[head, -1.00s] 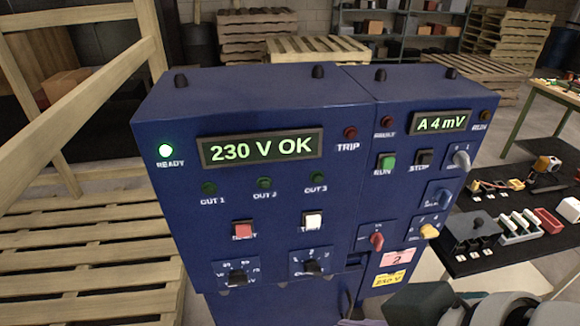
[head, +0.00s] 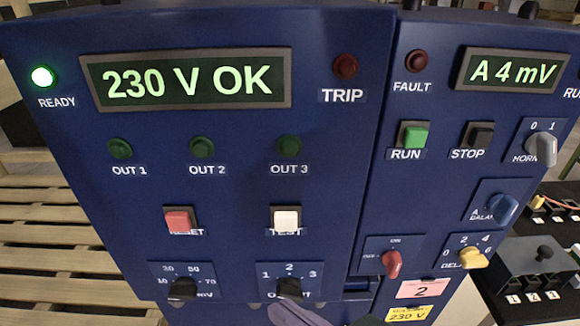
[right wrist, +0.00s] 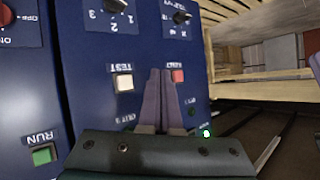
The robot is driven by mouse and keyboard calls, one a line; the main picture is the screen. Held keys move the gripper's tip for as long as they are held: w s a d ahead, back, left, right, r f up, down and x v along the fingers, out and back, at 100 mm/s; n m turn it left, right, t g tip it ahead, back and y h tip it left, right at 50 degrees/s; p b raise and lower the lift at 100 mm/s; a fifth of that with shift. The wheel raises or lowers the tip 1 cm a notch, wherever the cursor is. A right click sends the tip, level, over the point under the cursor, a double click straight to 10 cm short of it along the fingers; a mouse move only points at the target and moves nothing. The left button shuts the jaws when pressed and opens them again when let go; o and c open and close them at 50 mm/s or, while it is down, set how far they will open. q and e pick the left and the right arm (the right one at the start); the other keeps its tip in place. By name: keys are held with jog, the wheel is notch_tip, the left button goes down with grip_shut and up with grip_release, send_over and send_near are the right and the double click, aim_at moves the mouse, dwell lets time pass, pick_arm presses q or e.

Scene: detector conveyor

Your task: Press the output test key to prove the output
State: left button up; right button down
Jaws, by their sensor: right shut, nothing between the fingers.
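The white TEST key (head: 286,219) sits on the blue panel's lower middle, right of the red RESET key (head: 179,220). Below it is the output selector knob (head: 290,288), marked 1, 2, 3; its pointer is hard to read. My right gripper (head: 284,312) shows at the bottom edge, below the TEST key and partly over the selector. In the right wrist view, upside down, its fingers (right wrist: 161,75) are together and empty, appearing between the TEST key (right wrist: 123,82) and RESET key (right wrist: 178,76). Contact is not visible. My left gripper is out of view.
The display (head: 187,79) reads "230 V OK". The READY lamp (head: 42,77) glows green; the OUT 1, OUT 2 and OUT 3 lamps (head: 202,147) look dark. The right panel has a green RUN key (head: 413,135), a STOP key and several knobs, including a red one (head: 392,263).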

aim_at(286, 222)
jog(key=w+b, duration=0.4)
jog(key=w, duration=0.4)
jog(key=shift+w, duration=0.4)
dwell(0.7)
dwell(0.9)
jog(key=shift+w, duration=0.1)
jog(key=shift+w, duration=0.35)
